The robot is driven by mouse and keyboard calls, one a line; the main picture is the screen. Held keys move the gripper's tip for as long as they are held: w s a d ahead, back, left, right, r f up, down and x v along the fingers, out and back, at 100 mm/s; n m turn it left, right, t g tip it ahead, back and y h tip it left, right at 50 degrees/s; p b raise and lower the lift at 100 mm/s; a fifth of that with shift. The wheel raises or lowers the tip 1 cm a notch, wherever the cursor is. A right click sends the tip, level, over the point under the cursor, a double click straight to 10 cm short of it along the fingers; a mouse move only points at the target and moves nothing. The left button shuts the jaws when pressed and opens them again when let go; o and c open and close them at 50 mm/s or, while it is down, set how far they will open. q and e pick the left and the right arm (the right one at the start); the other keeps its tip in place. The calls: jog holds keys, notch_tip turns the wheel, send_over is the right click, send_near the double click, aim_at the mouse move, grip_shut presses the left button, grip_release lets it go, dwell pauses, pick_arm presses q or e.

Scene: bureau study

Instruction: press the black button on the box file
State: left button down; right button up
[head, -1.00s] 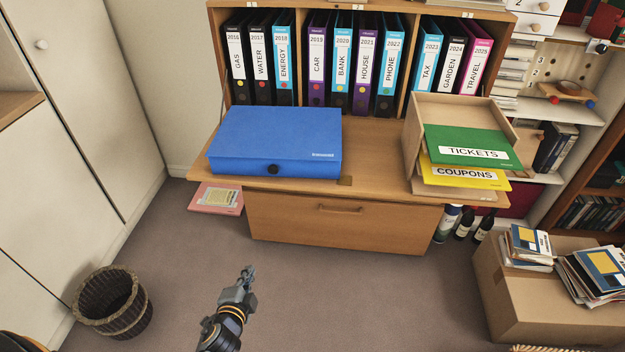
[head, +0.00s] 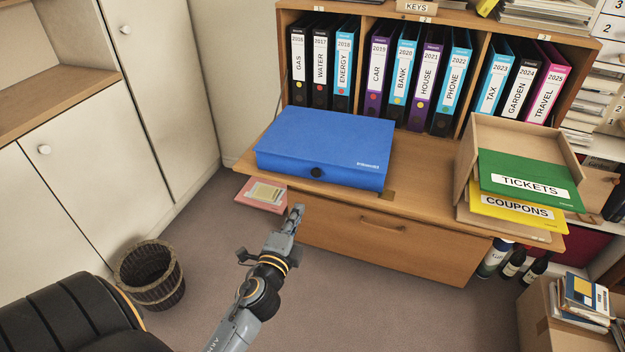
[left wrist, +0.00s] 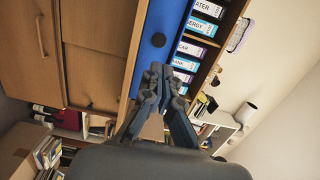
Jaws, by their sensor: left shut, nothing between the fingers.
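The blue box file (head: 330,143) lies closed and flat on the fold-down desk surface (head: 420,172). Its round black button (head: 317,172) is on the front face, near the middle. In the left wrist view the button (left wrist: 158,40) shows just beyond the fingertips, on the blue front of the file (left wrist: 166,20). My left gripper (head: 297,212) is shut and empty, in front of and below the button in the head view, apart from the file. In the left wrist view its fingers (left wrist: 157,72) are together. My right gripper is not in view.
A pink folder (head: 258,196) sticks out below the desk's left front edge. A wooden tray with green TICKETS (head: 530,184) and yellow COUPONS folders (head: 515,207) stands at right. Binders (head: 385,75) line the shelf behind. A wicker basket (head: 150,275) stands on the floor.

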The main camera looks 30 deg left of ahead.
aim_at(315, 173)
pick_arm(q)
jog(key=p+x, duration=0.1)
jog(key=x, duration=1)
jog(key=shift+w, duration=0.15)
jog(key=shift+w+a, duration=0.2)
jog(key=shift+w, duration=0.25)
